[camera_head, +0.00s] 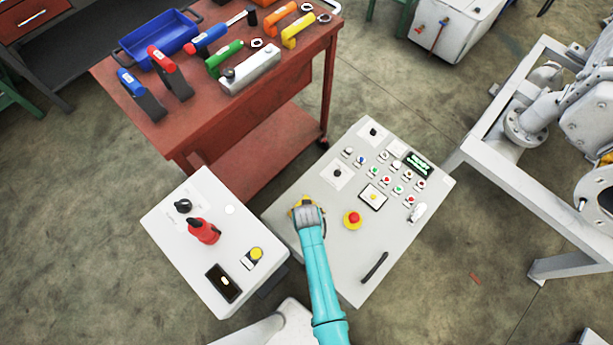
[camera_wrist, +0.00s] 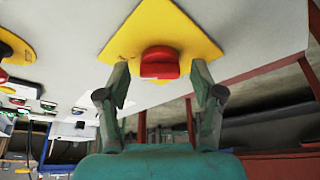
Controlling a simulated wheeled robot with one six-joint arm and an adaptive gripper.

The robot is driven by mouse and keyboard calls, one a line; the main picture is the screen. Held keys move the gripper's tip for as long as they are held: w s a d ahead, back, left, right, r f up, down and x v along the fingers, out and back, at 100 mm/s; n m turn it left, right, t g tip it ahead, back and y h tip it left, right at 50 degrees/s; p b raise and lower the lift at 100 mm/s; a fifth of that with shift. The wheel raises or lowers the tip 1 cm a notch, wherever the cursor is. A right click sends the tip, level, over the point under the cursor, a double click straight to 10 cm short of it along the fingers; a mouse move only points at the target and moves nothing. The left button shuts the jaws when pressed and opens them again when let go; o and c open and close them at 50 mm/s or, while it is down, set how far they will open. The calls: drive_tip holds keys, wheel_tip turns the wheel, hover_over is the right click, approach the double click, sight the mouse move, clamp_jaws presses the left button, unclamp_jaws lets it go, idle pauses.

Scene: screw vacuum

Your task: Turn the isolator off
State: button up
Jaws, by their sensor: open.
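A red rotary knob (camera_wrist: 159,63) on a yellow square plate (camera_wrist: 178,28) fits the isolator. It sits on the left part of a grey sloped control panel (camera_head: 318,250). My gripper (camera_wrist: 161,74) is open, with one finger on each side of the knob and a gap visible around it. In the head view my gripper (camera_head: 303,208) covers the knob, and only a bit of yellow plate (camera_head: 293,212) shows beside it. The knob's exact turn angle is hard to tell.
A red emergency-stop button (camera_head: 352,217) on yellow is right of my gripper. A red tool cart (camera_head: 250,130) is behind, and a white pipe frame (camera_head: 520,200) is at right.

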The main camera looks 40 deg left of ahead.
drive_tip(key=c, duration=1.1)
drive_tip(key=shift+c, duration=0.2)
drive_tip(key=shift+n, duration=0.3)
drive_tip(key=n+g, duration=0.1)
drive_tip(key=n, duration=0.2)
drive_tip(key=shift+w+d+n+y, duration=0.1)
drive_tip(key=shift+n+y, duration=0.2)
drive_tip(key=shift+y, duration=0.1)
drive_tip(key=n+g, duration=0.2)
drive_tip(key=n, duration=0.2)
drive_tip(key=shift+n+y, duration=0.3)
drive_tip(key=shift+y, duration=0.1)
drive_tip(key=n+g, duration=0.1)
drive_tip(key=n, duration=0.3)
drive_tip(key=shift+w+n+g, duration=0.15)
drive_tip(key=shift+n+g, duration=0.15)
drive_tip(key=shift+g, duration=0.1)
drive_tip(key=shift+n+g+h, duration=0.6)
drive_tip(key=shift+n+g, duration=0.1)
drive_tip(key=shift+n, duration=1.5)
